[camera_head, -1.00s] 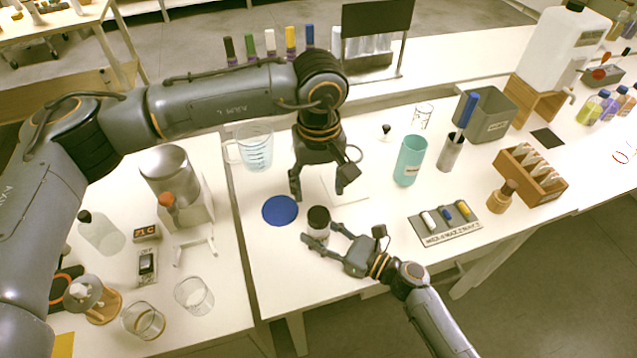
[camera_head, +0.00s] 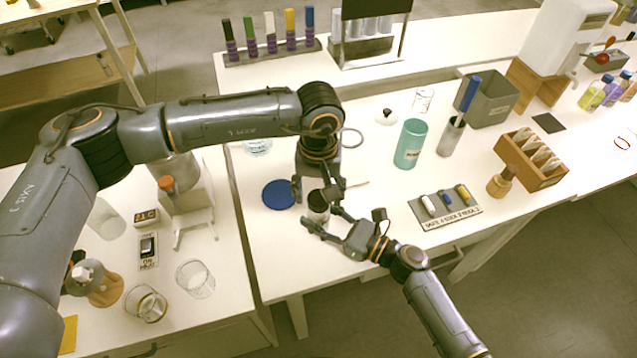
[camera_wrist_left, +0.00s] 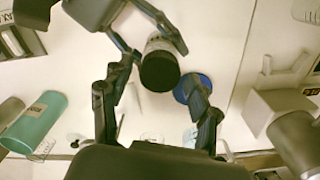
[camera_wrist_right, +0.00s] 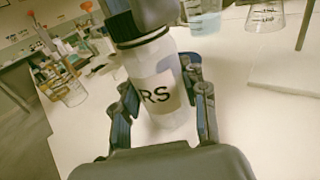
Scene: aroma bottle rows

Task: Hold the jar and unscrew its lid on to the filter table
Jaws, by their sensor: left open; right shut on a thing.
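The jar (camera_head: 318,213) stands near the front edge of the white table, with a black lid (camera_head: 318,200) on top. In the right wrist view its body (camera_wrist_right: 160,95) is whitish with black letters "RS". My right gripper (camera_head: 322,222) is shut on the jar's body from the front right. My left gripper (camera_head: 316,188) is open, pointing down just above the lid, with its fingers spread to either side. In the left wrist view the lid (camera_wrist_left: 159,71) lies between and beyond the open fingers (camera_wrist_left: 155,108). I cannot tell which surface is the filter table.
A blue disc (camera_head: 279,194) lies left of the jar. A teal cup (camera_head: 410,145) and a labelled tray (camera_head: 445,207) are to the right.

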